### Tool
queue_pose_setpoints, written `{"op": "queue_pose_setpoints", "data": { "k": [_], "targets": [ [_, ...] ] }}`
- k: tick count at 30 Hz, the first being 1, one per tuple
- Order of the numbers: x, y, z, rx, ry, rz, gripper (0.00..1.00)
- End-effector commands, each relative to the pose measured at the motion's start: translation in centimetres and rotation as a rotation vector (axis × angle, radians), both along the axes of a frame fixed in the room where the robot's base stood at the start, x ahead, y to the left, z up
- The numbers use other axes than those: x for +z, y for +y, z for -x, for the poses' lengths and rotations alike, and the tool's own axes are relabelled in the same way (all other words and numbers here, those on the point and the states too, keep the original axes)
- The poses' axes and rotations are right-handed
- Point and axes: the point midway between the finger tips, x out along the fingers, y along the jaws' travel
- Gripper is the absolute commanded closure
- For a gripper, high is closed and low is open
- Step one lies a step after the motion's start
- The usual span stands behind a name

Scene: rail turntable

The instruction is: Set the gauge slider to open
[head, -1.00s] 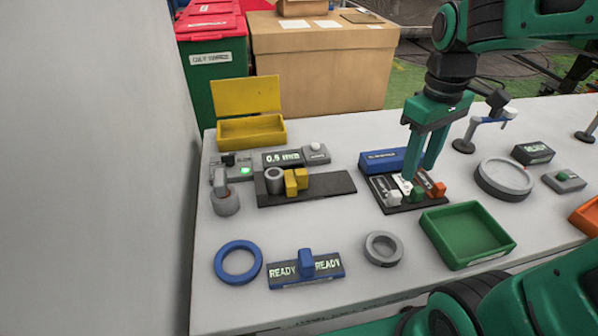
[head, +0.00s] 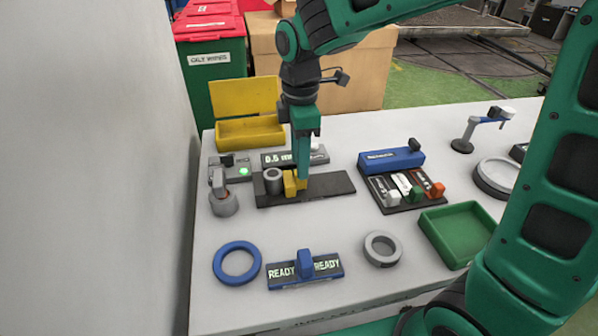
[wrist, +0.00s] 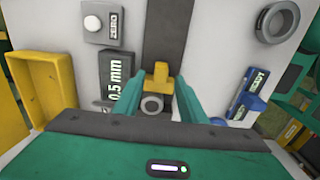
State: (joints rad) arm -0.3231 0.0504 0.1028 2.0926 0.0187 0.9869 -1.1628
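The gauge has a dark rail (head: 332,183) on the table, with a 0.5 mm display (head: 272,158) behind it. The display also shows in the wrist view (wrist: 117,77). A yellow slider jaw (head: 290,187) sits on the rail beside a grey ring-shaped cylinder (head: 273,180). In the wrist view the yellow jaw (wrist: 160,77) and grey cylinder (wrist: 152,104) appear between my fingers. My gripper (head: 303,183) points down at the yellow jaw and partly hides it. In the wrist view my gripper (wrist: 157,88) is open, its fingers apart; contact with the jaw cannot be told.
A grey ZERO button box (wrist: 103,25) stands near the display. A yellow open bin (head: 250,132) is behind. A blue READY block (head: 305,270), blue ring (head: 238,262) and grey ring (head: 382,249) lie in front. A slider panel (head: 405,192) and green tray (head: 460,232) are right.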

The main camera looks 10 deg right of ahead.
Motion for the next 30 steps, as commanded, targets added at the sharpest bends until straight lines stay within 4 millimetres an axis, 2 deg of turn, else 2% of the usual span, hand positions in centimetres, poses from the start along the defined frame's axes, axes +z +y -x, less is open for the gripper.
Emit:
{"op": "queue_pose_setpoints", "data": {
  "k": [3,9,20,23,25,30],
  "targets": [
    [-1.9,0.0,0.1,0.0,0.004,0.002,0.62],
    [-3.9,0.0,0.0,-0.001,0.002,0.001,0.62],
    [-4.3,0.0,0.0,-0.002,0.0,0.0,0.62],
    [-4.3,-0.1,0.0,-0.002,0.0,0.0,0.82],
    [-4.3,-0.1,0.0,-0.002,0.0,0.0,0.98],
    [-4.3,0.0,0.0,-0.002,-0.001,0.0,1.0]
  ]
}}
